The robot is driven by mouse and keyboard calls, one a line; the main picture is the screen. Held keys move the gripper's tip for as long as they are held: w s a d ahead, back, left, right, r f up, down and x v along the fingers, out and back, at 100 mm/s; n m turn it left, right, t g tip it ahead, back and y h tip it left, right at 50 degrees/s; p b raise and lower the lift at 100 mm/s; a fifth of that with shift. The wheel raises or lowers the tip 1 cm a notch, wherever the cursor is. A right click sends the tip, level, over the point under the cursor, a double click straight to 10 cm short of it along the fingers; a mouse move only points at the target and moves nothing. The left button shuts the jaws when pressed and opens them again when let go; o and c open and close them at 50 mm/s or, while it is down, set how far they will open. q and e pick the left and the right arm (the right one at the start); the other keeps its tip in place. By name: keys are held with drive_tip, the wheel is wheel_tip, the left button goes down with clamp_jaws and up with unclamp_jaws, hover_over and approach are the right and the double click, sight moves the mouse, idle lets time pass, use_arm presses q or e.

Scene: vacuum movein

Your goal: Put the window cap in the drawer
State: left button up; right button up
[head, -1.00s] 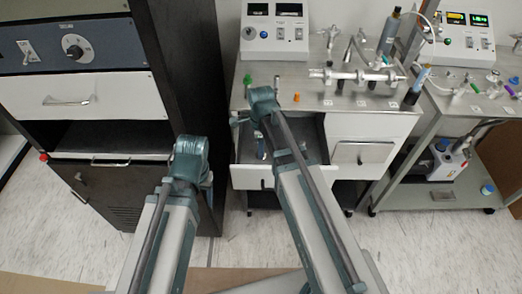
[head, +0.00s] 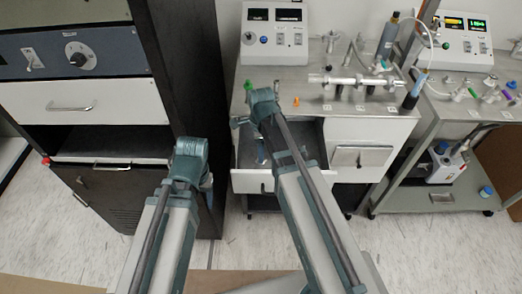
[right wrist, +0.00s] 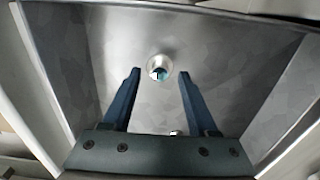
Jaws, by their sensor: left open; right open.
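A small round metal cap with a teal and white centre (right wrist: 159,67), which looks like the window cap, is in the open drawer in the right wrist view. The open drawer (head: 310,137) is at the left of the middle bench. My right gripper (right wrist: 157,72) is open, its two blue fingers apart over the drawer with the cap between and just beyond their tips; nothing is clamped. In the head view my right arm hides much of the drawer, and the cap cannot be made out. My left gripper (head: 207,188) is left of the drawer, mostly hidden by its arm.
A dark cabinet (head: 185,60) stands left of the bench. A metal chamber with tubes (head: 357,80), a small orange part (head: 296,101) and a control box (head: 274,33) are on the bench top. A second cart (head: 450,150) with a pump is at right.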

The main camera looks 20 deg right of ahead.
wheel_tip(320, 180, up, 11)
drive_tip(key=p, duration=1)
drive_tip(key=s+a+n, duration=0.3)
drive_tip(key=s+n, duration=0.1)
drive_tip(key=n, duration=0.4)
drive_tip(key=s+a+n, duration=0.4)
drive_tip(key=s+n, duration=0.1)
drive_tip(key=n, duration=0.3)
drive_tip(key=s+a+n+h, duration=0.1)
drive_tip(key=s+a+n, duration=0.2)
drive_tip(key=n, duration=0.6)
drive_tip(key=shift+s+a+f, duration=0.15)
drive_tip(key=shift+s, duration=0.75)
